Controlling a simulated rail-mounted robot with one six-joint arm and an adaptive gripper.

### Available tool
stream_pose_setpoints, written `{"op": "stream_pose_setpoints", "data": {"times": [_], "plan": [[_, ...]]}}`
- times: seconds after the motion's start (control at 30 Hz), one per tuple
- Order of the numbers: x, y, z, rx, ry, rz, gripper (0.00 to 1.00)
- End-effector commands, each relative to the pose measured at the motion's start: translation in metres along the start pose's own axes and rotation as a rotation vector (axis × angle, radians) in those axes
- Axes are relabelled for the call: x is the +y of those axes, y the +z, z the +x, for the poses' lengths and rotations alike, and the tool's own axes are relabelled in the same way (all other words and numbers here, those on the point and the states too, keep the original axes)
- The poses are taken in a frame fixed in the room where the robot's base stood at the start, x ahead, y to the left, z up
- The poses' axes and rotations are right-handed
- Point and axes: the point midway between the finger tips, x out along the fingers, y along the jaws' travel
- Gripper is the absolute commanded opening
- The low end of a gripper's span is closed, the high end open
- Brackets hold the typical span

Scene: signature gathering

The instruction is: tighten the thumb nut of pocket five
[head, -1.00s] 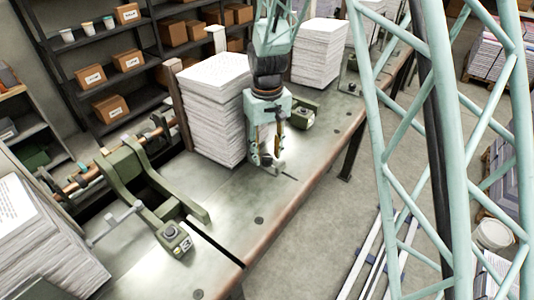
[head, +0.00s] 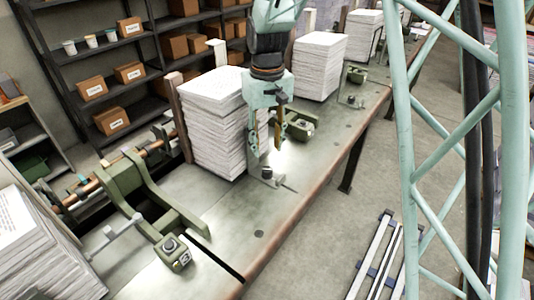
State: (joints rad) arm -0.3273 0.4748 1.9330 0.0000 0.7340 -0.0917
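A small grey bracket with a dark knob, apparently a thumb nut (head: 267,172), stands on the bench in front of a tall paper stack. I cannot read a pocket number on it, so I cannot tell whether it is pocket five. My gripper (head: 277,146) points down above and just behind this knob, apart from it in the picture. Nothing is visibly held. Another dark knob (head: 170,246) sits on a green clamp block with a white label at the front left.
Paper stacks (head: 213,130) stand along the back of the metal bench (head: 221,246). A green arm-like clamp (head: 133,187) lies to the left. A green block (head: 300,126) sits just right of my gripper. The front bench strip is mostly clear.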

Motion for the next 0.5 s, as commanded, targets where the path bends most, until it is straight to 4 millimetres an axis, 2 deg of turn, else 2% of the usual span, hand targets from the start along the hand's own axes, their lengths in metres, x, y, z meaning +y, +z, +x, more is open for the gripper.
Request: {"op": "stream_pose_setpoints", "data": {"times": [0.2, 0.5], "plan": [[0.000, -0.001, -0.021, 0.002, 0.000, 0.000, 0.35], [0.000, 0.000, -0.026, 0.000, 0.000, 0.000, 0.35]]}}
